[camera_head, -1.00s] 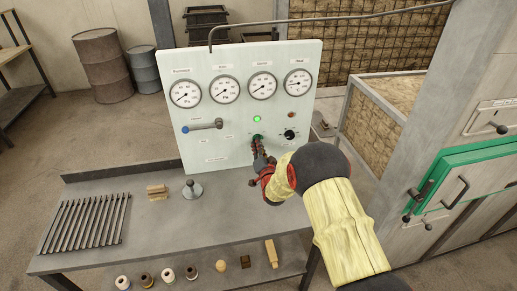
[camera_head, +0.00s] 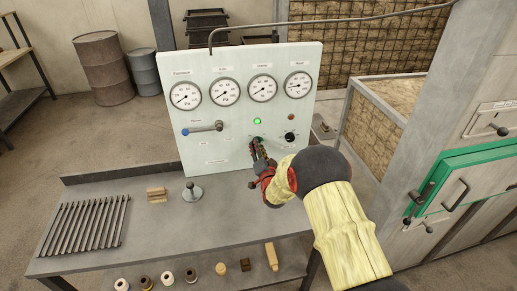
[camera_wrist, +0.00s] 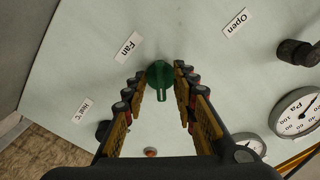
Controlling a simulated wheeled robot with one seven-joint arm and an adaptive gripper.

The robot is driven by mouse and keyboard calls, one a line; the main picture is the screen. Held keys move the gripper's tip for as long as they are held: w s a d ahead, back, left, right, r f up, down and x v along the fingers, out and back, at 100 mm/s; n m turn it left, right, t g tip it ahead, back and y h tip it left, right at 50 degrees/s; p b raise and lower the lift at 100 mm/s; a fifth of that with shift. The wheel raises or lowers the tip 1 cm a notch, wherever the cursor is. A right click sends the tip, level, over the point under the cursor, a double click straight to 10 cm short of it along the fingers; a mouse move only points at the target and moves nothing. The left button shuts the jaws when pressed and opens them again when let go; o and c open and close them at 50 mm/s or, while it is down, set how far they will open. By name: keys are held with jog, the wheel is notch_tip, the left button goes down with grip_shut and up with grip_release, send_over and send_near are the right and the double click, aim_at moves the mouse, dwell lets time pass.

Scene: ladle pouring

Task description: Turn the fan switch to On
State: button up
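The fan switch is a green knob (camera_wrist: 160,77) with a bar-shaped handle, on the pale panel (camera_head: 208,163). The "Fan" label (camera_wrist: 127,47) is up and left of it in the wrist view. My gripper (camera_wrist: 161,82) is open, with its two fingers on either side of the knob and narrow gaps visible between them. The handle points down the wrist picture, back between the fingers. In the head view, my gripper (camera_head: 257,146) reaches the lower right of the panel and mostly hides the knob. Whether the fingertips touch the panel is unclear.
A lit green lamp (camera_head: 257,121) is above the switch and a black knob (camera_head: 290,137) is to its right. A blue-tipped lever (camera_head: 204,127) is at left, with several gauges (camera_head: 224,91) above. The bench (camera_head: 150,229) holds rods, blocks and a round-based stand (camera_head: 192,191).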

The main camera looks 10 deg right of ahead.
jog(key=shift+s, duration=0.1)
jog(key=s, duration=1.1)
jog(key=shift+s, duration=0.4)
jog(key=s+r+n+g, duration=0.55)
jog(key=s+r, duration=0.55)
jog(key=r, duration=0.4)
jog(key=s+r+n+g, duration=0.2)
jog(key=s+g, duration=0.5)
jog(key=s, duration=2.4)
jog(key=shift+d+n, duration=0.2)
jog(key=shift+n, duration=0.65)
